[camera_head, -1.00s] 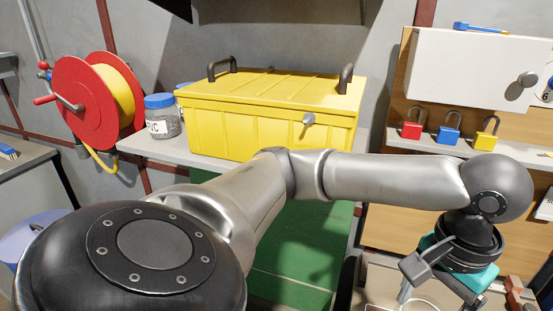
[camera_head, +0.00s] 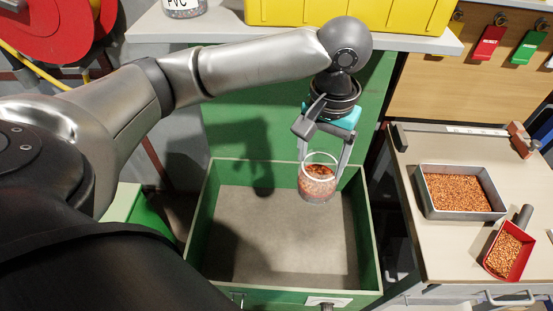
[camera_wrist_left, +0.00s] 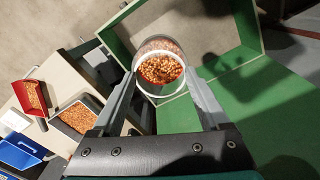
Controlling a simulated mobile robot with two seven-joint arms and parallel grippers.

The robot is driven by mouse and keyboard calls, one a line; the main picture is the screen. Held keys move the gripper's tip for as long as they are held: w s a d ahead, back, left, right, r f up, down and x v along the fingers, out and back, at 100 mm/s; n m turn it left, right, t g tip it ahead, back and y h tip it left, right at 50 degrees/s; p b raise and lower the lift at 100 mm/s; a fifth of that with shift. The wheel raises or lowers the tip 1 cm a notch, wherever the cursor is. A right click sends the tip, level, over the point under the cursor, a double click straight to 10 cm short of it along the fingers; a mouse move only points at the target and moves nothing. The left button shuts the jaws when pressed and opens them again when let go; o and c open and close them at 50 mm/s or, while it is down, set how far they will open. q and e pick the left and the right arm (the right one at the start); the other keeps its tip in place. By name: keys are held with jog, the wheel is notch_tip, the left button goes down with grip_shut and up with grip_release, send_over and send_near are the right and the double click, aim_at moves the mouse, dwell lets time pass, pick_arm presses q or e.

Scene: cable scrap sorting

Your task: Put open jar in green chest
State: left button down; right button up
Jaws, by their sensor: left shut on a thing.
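The open jar (camera_head: 317,184) is clear glass with orange-brown granules inside and no lid. My left gripper (camera_head: 322,158) is shut on it, one finger on each side, and holds it upright. The jar also shows in the left wrist view (camera_wrist_left: 160,69) between the fingers. The green chest (camera_head: 197,218) has an open, empty drawer-like box with a grey floor. In the head view the jar appears over the back right part of this opening; its exact height above the floor is hard to tell. My right gripper is not in view.
A workbench (camera_head: 408,190) at the right holds a metal tray (camera_head: 426,193) of granules and a red scoop (camera_head: 488,262) of granules. A yellow box (camera_head: 390,14) stands on the shelf (camera_head: 215,34) behind. The chest's floor is clear.

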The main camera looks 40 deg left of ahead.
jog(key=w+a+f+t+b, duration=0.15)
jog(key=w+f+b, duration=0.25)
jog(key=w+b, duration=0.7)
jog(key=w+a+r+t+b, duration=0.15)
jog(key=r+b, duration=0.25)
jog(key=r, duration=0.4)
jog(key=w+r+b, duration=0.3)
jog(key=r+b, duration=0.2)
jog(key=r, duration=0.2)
pick_arm(q)
jog(key=w+a+f+n+b, duration=0.1)
jog(key=a+f, duration=0.2)
jog(key=f, duration=2)
jog(key=w+a+f+n+b, duration=0.1)
jog(key=w+a+f+b, duration=0.1)
jog(key=f, duration=2.2)
jog(key=shift+a, duration=0.45)
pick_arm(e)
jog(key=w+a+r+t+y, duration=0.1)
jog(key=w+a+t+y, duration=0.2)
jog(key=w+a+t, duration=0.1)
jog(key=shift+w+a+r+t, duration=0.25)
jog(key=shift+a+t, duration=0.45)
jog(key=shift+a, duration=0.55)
pick_arm(q)
jog(key=shift+f, duration=0.1)
jog(key=shift+f, duration=0.15)
